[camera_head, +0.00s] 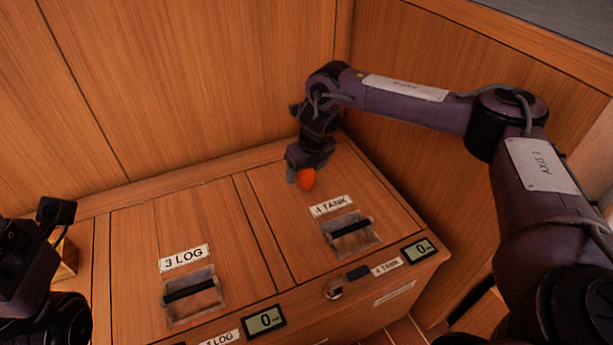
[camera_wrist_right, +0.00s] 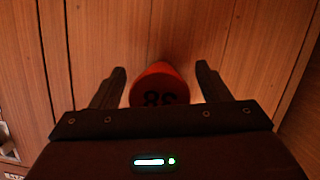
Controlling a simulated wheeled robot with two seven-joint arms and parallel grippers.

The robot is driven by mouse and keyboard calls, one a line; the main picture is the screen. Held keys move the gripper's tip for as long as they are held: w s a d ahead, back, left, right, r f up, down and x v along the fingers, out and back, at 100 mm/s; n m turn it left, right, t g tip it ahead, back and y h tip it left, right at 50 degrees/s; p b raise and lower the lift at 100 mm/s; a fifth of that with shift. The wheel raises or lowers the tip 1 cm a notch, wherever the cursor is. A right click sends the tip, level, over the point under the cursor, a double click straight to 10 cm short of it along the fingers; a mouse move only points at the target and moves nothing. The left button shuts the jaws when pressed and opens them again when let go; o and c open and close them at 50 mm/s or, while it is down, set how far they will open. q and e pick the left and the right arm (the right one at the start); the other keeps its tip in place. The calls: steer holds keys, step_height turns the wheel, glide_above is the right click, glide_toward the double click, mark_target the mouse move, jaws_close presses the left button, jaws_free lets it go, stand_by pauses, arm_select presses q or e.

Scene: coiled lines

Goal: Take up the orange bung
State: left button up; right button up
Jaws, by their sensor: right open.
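The orange bung (camera_head: 306,180) stands on the wooden top of the locker, behind the "4 TANK" label. My right gripper (camera_head: 303,170) is right at it, coming from above and behind. In the right wrist view, the bung (camera_wrist_right: 157,86) shows a dark number on its near face and sits between the two open fingers of my right gripper (camera_wrist_right: 160,82). A gap shows on each side of it. Part of my left arm shows at the lower left in the head view; its fingertips cannot be made out.
The locker top (camera_head: 140,230) has recessed handles at "3 LOG" (camera_head: 190,288) and "4 TANK" (camera_head: 350,232). Small displays (camera_head: 264,320) reading 0 sit on its front. Wooden walls (camera_head: 190,80) close in behind and at right. The top left of the bung is clear.

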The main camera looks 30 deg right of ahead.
steer(key=c, duration=1.2)
steer(key=shift+r, duration=0.1)
